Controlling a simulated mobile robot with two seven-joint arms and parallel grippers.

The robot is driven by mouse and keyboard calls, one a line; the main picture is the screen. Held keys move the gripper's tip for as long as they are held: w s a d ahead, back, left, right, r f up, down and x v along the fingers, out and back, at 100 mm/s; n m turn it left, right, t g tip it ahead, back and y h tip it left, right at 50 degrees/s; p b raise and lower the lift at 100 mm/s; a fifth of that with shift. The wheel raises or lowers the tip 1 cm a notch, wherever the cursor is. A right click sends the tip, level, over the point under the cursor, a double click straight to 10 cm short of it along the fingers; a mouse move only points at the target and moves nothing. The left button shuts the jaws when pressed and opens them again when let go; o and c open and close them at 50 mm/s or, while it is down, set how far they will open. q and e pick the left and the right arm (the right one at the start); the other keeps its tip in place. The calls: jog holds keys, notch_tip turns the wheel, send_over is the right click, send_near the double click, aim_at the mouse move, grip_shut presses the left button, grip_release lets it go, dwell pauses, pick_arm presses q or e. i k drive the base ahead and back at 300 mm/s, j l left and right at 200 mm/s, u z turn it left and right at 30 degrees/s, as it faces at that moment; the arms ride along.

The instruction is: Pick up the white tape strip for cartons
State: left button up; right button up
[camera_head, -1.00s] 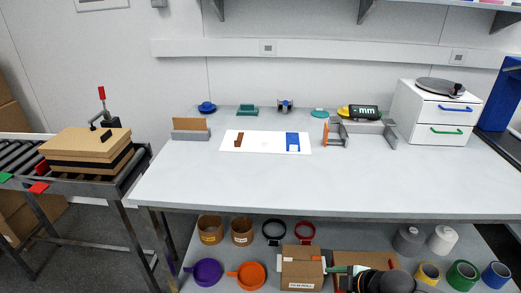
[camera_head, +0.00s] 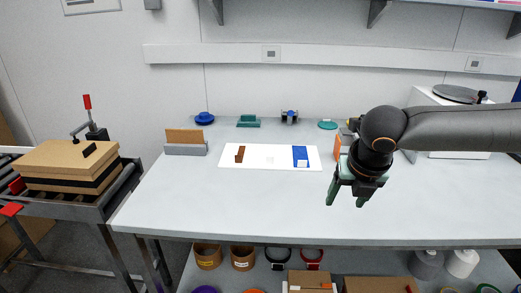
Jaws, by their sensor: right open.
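On the table lies a flat white sheet (camera_head: 284,151). A faint small white piece (camera_head: 270,161), which looks like the white tape strip, lies near its middle and is hard to make out against the white. A brown piece (camera_head: 239,154) lies to its left and a blue piece (camera_head: 300,157) to its right. My right gripper (camera_head: 346,202) points down over the table, right of and nearer than the sheet. Its green-tipped fingers are apart, with nothing between them. My left gripper is out of view.
A holder with a brown board (camera_head: 186,142) stands left of the sheet. A blue round item (camera_head: 204,118), a green block (camera_head: 248,121) and a teal disc (camera_head: 327,124) stand along the back. My right arm partly covers the white drawer unit (camera_head: 425,96). The front table is clear.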

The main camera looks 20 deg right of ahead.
aim_at(270, 152)
jog(key=i, duration=1.1)
